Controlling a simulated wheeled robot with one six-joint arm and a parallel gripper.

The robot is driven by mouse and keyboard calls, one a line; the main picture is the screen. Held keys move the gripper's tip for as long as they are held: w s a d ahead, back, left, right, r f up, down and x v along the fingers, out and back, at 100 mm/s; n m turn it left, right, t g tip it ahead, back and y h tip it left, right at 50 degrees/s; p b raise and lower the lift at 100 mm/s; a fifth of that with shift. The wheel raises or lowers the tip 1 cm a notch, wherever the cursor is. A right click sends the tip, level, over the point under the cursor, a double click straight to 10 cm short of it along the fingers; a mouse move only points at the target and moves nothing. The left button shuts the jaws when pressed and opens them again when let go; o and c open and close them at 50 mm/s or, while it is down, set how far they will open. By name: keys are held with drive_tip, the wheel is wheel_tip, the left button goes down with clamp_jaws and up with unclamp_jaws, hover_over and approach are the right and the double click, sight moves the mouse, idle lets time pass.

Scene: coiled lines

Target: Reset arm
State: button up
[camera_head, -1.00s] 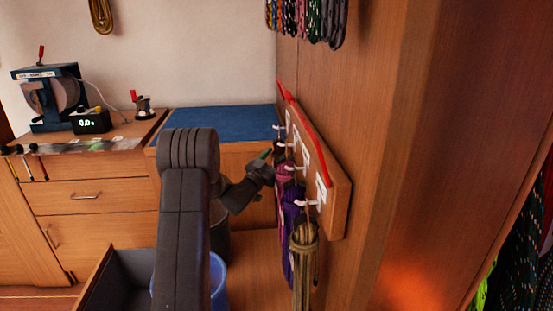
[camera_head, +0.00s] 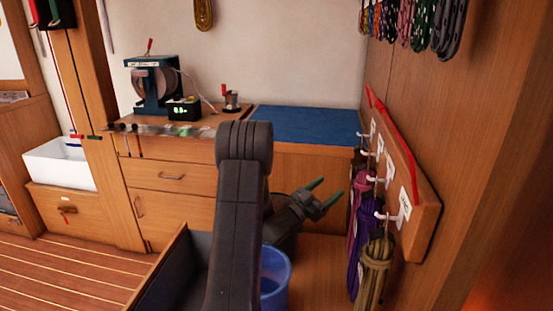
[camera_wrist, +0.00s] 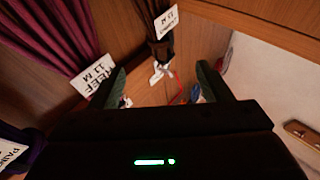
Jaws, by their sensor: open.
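My gripper (camera_head: 325,193) is open and empty, with green-tipped fingers apart, in front of the wooden cabinet front and left of the hook board (camera_head: 412,193). In the wrist view its two fingers (camera_wrist: 160,88) stand wide apart with nothing held between them. My dark arm covers part of the cabinet and the bucket. Coiled lines hang from the board's white hooks: a purple coil (camera_head: 357,235) and an olive coil (camera_head: 374,266) nearest. The gripper is a little left of these coils and does not appear to touch them in the head view.
A blue bucket (camera_head: 276,278) stands beside my arm. A blue mat (camera_head: 305,125) covers the bench behind. A machine (camera_head: 153,84) stands on the counter. More coils (camera_head: 415,22) hang high at right. A white bin (camera_head: 60,163) is at left, beside open floor (camera_head: 75,265).

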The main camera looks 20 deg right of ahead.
sight(354, 160)
drive_tip(key=x, duration=1.3)
drive_tip(key=shift+w+d+r, duration=0.15)
drive_tip(key=shift+w+d, duration=0.05)
drive_tip(key=shift+d, duration=0.15)
drive_tip(key=shift+w+r+p, duration=0.1)
drive_tip(key=shift+r+p, duration=0.2)
drive_tip(key=shift+p, duration=0.05)
drive_tip(key=shift+w+a+r+p, duration=0.1)
drive_tip(key=shift+a+p, duration=0.2)
